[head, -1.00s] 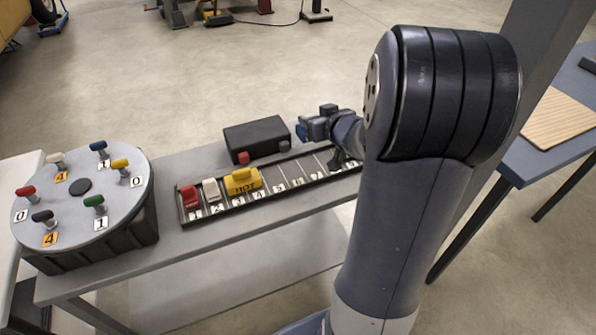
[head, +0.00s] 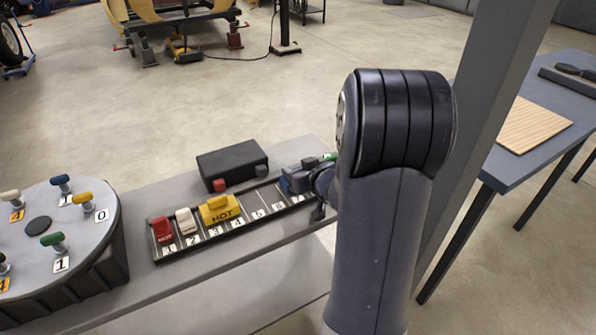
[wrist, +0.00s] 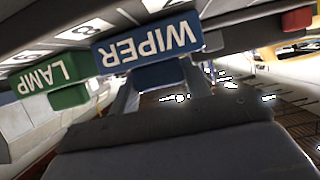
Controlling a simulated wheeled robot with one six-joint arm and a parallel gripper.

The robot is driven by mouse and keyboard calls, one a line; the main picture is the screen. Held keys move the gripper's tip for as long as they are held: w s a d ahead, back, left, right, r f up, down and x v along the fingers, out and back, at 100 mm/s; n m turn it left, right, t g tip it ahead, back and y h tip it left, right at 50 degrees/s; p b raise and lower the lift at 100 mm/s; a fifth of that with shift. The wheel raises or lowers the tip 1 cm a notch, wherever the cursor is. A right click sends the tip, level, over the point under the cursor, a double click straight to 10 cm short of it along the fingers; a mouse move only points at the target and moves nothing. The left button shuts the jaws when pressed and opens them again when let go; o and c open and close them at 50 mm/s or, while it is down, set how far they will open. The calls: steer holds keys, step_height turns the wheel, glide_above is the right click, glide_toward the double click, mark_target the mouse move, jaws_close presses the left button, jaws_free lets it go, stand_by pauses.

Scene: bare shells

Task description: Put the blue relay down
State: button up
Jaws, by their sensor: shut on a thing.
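The blue relay (wrist: 148,45), lettered WIPER, is in my gripper (wrist: 160,85), which is shut on its lower grip in the wrist view. The lettering shows upside down. In the head view the blue relay (head: 286,184) is a small patch at my gripper (head: 298,182), over the right part of the numbered rail (head: 240,241). A green relay (wrist: 53,81), lettered LAMP, is close beside the blue one; a bit of it (head: 329,156) shows in the head view. Whether the blue relay touches the rail floor, I cannot tell.
A red relay (head: 161,229), a white relay (head: 186,221) and a yellow HOT relay (head: 221,211) fill the rail's left slots. A black box (head: 232,161) stands behind the rail. A round turntable (head: 85,238) with coloured pegs is at the left. Middle slots look empty.

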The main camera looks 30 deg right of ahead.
steer(key=shift+f, duration=0.2)
steer(key=o, duration=1.1)
steer(key=shift+r, duration=0.1)
steer(key=shift+c, duration=0.2)
steer(key=shift+r, duration=0.25)
steer(key=shift+s+r, duration=0.15)
steer(key=shift+s, duration=0.2)
steer(key=p+v, duration=0.2)
steer(key=v, duration=0.9)
steer(key=shift+s+p, duration=0.15)
steer(key=shift+p, duration=0.25)
